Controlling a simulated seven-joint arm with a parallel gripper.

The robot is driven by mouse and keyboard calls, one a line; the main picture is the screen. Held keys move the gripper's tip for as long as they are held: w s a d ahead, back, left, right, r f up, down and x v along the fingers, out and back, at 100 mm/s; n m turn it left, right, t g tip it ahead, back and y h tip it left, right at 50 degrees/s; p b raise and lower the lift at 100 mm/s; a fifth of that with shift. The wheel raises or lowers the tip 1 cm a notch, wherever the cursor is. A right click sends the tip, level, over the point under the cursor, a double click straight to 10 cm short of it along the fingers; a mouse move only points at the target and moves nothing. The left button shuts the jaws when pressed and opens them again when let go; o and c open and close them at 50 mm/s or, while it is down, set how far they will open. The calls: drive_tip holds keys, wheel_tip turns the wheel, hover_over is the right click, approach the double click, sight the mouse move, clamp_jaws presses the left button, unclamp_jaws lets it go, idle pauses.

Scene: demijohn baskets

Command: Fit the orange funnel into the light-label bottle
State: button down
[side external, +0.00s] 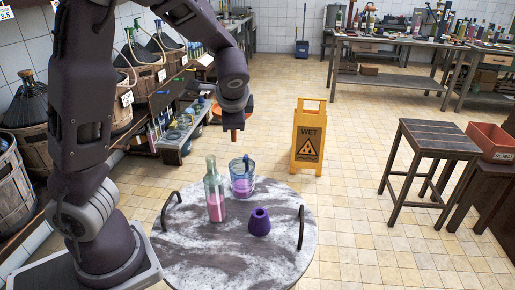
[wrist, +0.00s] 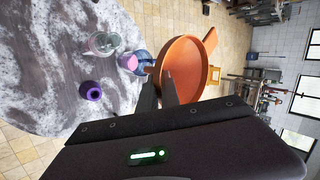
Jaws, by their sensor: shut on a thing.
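My gripper (side external: 236,108) is above the round table and shut on the orange funnel (side external: 217,113). The funnel's spout points down in the side view. In the wrist view the funnel (wrist: 187,68) shows its wide bowl and a tab, beside the dark fingers (wrist: 158,88). A clear bottle (side external: 214,196) with pink liquid and a pale label stands upright on the table, below and left of the funnel. The funnel is apart from it.
A glass vessel (side external: 242,182) with pink contents and a blue item stands right behind the bottle. The marble tabletop (side external: 195,255) has two dark handles. A yellow wet-floor sign (side external: 308,140) stands beyond.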

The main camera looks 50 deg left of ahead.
drive_tip(key=s+r+n+g+y, duration=0.1)
drive_tip(key=s+r+n+g, duration=0.3)
drive_tip(key=s+n, duration=0.1)
drive_tip(key=shift+s+a+n, duration=0.25)
drive_tip(key=shift+s+n, duration=0.05)
drive_tip(key=shift+n, duration=0.2)
drive_tip(key=shift+r, duration=0.1)
drive_tip(key=shift+f, duration=2.9)
wheel_tip(320, 180, down, 6)
idle(1.0)
drive_tip(key=c, duration=1.5)
unclamp_jaws()
